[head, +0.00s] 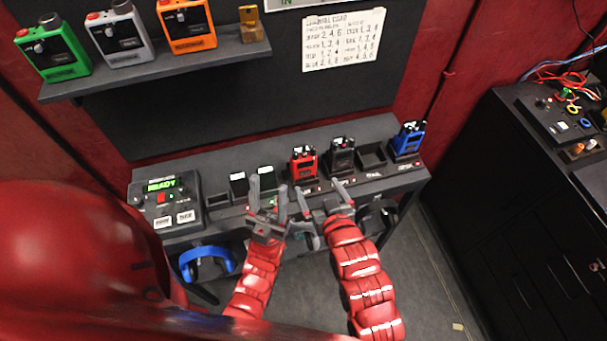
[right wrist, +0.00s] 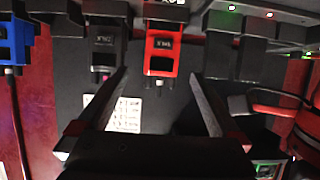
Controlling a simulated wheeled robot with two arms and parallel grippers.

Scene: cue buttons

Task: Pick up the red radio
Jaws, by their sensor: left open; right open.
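The red radio (head: 303,162) stands upright in its slot on the dark desk, between a black radio (head: 342,155) and dark chargers. My right gripper (head: 319,188) is open and empty, in front of the desk edge just short of the red radio. In the right wrist view the red radio (right wrist: 161,53) shows beyond and between the open fingers (right wrist: 158,80), with the dark radio (right wrist: 106,55) to its left. Whether a finger touches either radio cannot be told. My left gripper (head: 268,187) is open and empty, left of the right one.
A blue radio (head: 407,139) stands at the desk's right end, past an empty slot (head: 371,156). A console with a green READY display (head: 162,186) is at the left end. Blue headphones (head: 207,262) hang below. A shelf (head: 150,68) above holds several pedal-like boxes.

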